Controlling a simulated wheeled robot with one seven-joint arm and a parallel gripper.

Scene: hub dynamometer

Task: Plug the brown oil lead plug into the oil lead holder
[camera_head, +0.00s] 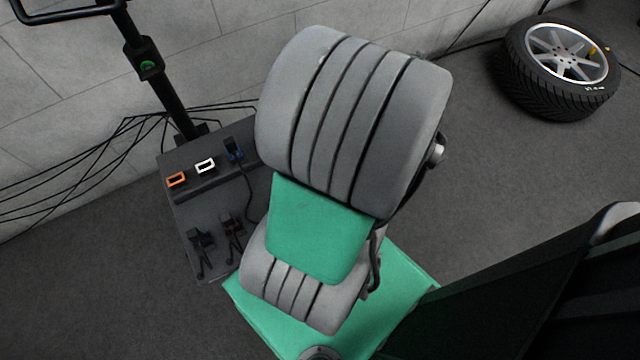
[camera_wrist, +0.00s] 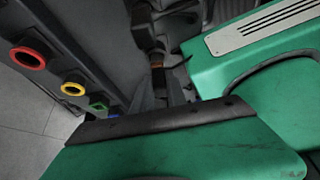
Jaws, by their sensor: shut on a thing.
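My gripper (camera_wrist: 160,82) shows in the wrist view as dark fingers beyond a dark edge. It looks shut on the brown oil lead plug (camera_wrist: 157,61), seen as a brown-orange band on a dark body. In the head view the plug and fingertips are hidden behind large grey ribbed parts and a green panel. I cannot tell which fitting is the oil lead holder.
Red (camera_wrist: 28,59), yellow (camera_wrist: 73,88), green and blue ringed sockets line a grey panel in the wrist view. Two dark clip-like leads (camera_head: 201,243) (camera_head: 232,226) are at the box's front. A black post stands behind it. A wheel (camera_head: 560,65) lies on the floor at right.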

